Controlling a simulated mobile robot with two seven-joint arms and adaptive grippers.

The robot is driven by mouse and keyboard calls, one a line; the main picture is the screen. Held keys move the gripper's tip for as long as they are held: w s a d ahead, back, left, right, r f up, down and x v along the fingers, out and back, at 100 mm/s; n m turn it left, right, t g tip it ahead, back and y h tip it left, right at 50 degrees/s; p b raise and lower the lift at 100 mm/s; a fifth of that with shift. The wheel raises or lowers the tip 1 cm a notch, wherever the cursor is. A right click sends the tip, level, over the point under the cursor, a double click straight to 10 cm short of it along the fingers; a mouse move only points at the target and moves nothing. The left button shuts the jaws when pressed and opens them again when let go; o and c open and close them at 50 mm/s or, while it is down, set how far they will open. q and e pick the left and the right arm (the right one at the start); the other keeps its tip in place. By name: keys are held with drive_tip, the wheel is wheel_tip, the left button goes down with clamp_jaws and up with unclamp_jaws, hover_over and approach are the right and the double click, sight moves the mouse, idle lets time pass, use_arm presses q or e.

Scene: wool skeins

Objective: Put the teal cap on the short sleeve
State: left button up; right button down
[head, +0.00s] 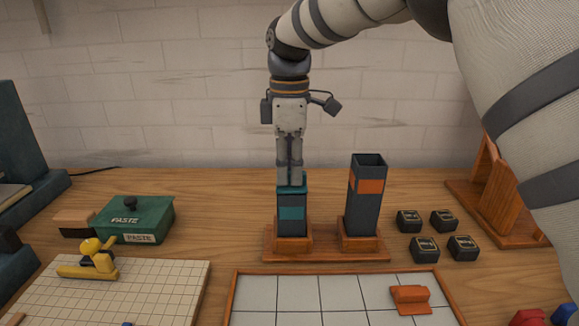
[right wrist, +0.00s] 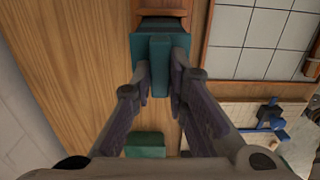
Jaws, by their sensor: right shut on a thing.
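The teal cap (head: 292,188) is at the top of the short sleeve (head: 292,215), a dark upright tube with a teal band. The cap looks level and in line with the sleeve; whether it is fully down I cannot tell. My right gripper (head: 290,180) is above the sleeve, pointing down, shut on the cap's raised grip. In the right wrist view the cap (right wrist: 120,42) shows with its grip between the fingertips (right wrist: 160,75), hiding most of the sleeve. My left gripper is not in view.
The tall sleeve (head: 366,212) with an orange band stands open-topped close on the right, on the same wooden base (head: 325,256). An orange cap (head: 410,299) lies in the tiled tray (head: 300,290) in front. Several dark blocks (head: 424,248) are right; a green paste box (head: 137,219) is left.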

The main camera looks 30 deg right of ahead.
drive_tip(key=shift+f, duration=0.1)
idle(0.8)
drive_tip(key=c, duration=1)
unclamp_jaws()
drive_tip(key=shift+r, duration=3.5)
drive_tip(key=shift+c, duration=0.4)
clamp_jaws()
drive_tip(key=shift+f, duration=0.35)
